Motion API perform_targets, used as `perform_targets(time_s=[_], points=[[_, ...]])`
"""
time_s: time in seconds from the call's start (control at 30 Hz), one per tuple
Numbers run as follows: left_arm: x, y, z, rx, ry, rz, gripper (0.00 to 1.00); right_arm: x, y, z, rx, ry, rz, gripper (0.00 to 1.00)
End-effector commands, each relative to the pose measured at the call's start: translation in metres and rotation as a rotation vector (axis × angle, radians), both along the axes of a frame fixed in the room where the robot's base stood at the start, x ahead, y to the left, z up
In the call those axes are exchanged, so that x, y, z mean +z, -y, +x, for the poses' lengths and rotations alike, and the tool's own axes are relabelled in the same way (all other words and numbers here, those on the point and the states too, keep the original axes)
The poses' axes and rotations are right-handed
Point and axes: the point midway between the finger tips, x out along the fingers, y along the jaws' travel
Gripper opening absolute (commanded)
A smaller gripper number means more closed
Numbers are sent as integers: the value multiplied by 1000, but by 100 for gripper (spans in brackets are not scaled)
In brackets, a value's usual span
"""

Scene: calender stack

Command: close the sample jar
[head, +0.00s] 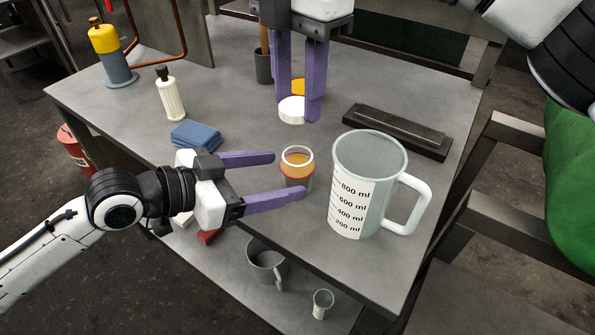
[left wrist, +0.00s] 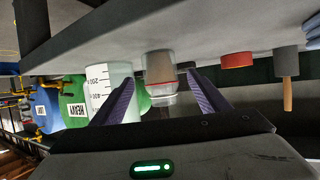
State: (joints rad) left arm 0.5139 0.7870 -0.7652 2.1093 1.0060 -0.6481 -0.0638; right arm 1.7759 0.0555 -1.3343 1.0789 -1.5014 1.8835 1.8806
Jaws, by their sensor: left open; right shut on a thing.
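The sample jar (head: 297,173) is a small open-topped jar with a pale rim and an orange band, upright near the table's front edge. My left gripper (head: 288,175) is open, with its purple fingertips on either side of the jar. The jar also shows between the fingers in the left wrist view (left wrist: 160,70); contact cannot be told. My right gripper (head: 298,110) is shut on a round white lid (head: 291,110), held behind the jar and apart from it.
A large measuring jug (head: 350,205) stands close to the jar's right. A dark bar-shaped block (head: 398,131) lies behind it. An orange-topped pot (head: 298,86) and a grey cup (head: 263,66) stand farther back. Blue folded cloths (head: 195,135) and a white bottle (head: 170,98) are left.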

Motion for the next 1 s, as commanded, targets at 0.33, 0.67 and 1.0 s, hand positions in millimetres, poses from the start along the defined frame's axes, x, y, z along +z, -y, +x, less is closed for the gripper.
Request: perform_targets(time_s=[0.33,0.67,1.0], points=[[-19,37,25,0,-1,0,69,0,0,0,0,0,0,19],[-22,42,28,1,0,2,69,0,0,0,0,0,0,19],[-22,42,28,1,-1,2,26,0,0,0,0,0,0,19]])
